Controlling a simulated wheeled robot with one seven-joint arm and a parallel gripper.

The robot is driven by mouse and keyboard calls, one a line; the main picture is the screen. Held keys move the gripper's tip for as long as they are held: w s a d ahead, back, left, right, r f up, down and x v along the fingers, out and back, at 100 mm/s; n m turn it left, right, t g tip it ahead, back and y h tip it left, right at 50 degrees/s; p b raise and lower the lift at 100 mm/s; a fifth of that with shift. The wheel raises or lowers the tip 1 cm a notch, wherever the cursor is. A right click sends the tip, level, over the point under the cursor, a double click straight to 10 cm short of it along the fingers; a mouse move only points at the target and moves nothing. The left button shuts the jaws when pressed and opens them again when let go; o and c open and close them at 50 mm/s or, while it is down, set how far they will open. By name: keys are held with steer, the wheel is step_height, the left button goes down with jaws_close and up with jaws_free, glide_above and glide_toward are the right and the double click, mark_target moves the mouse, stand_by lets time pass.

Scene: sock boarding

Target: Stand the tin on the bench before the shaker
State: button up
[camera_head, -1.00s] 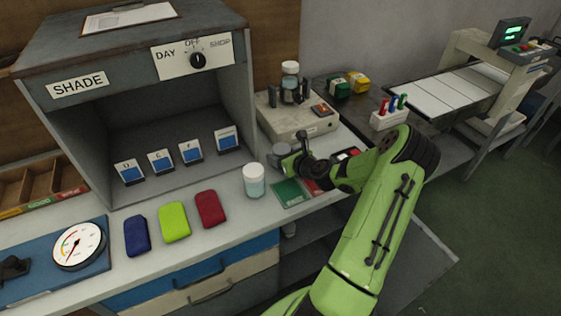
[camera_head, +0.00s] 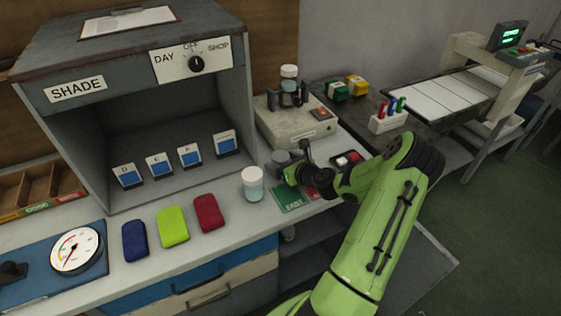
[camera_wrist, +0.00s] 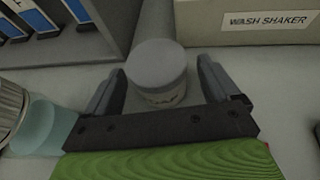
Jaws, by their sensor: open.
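The tin is a small grey cylinder with a flat lid and a partly visible label. It stands upright on the bench (camera_head: 226,207), close in front of the shaker, and shows in the head view (camera_head: 280,160) and the wrist view (camera_wrist: 157,72). The shaker is a pale box (camera_head: 290,124) marked WASH SHAKER in the wrist view (camera_wrist: 250,22). My gripper (camera_wrist: 160,82) is open, with one finger on each side of the tin and a visible gap on both sides. In the head view my gripper (camera_head: 286,171) partly hides the tin's base.
A white-lidded jar (camera_head: 252,184) stands just left of my gripper. A green card (camera_head: 291,197) lies below it and a small dark box with red and white (camera_head: 346,160) lies to the right. The shade booth (camera_head: 150,130) rises at left. Coloured pads (camera_head: 172,227) lie in front of it.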

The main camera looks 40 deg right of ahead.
steer(key=p+v, duration=0.1)
steer(key=v, duration=0.9)
steer(key=shift+s+a+r+p, duration=0.1)
steer(key=shift+s+r+p, duration=0.1)
steer(key=shift+s+p, duration=0.1)
steer(key=shift+w, duration=0.1)
